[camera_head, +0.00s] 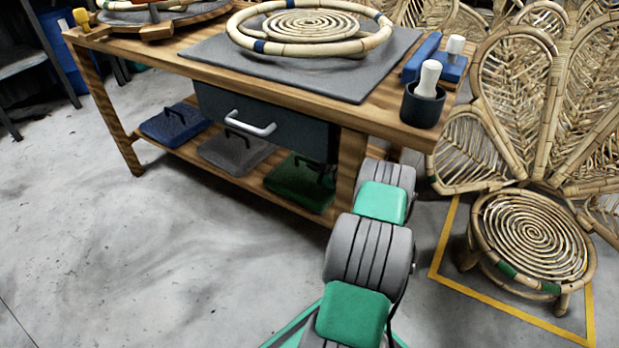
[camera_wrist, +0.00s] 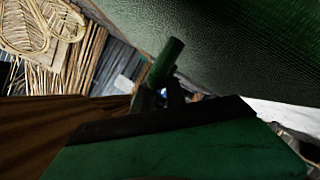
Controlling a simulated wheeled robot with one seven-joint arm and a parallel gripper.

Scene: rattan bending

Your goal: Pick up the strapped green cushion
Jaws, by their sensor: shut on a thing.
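The green cushion (camera_head: 297,183) lies at the right end of the bench's lower shelf in the head view. My gripper (camera_head: 326,177) reaches in under the bench from the right and is shut at the cushion's right side; its strap is hard to make out behind the gripper. In the wrist view a dark green textured surface, the cushion (camera_wrist: 250,50), fills the upper right. A dark green strap-like piece (camera_wrist: 165,62) stands near the middle, by the gripper's dark tips. The exact contact is too dark to see.
A blue cushion (camera_head: 170,122) and a grey cushion (camera_head: 235,151), both strapped, lie left on the lower shelf (camera_head: 215,177). A drawer (camera_head: 265,120) hangs above; a bench leg (camera_head: 347,170) stands beside my arm. A rattan stool (camera_head: 532,235) stands right. Floor at left is clear.

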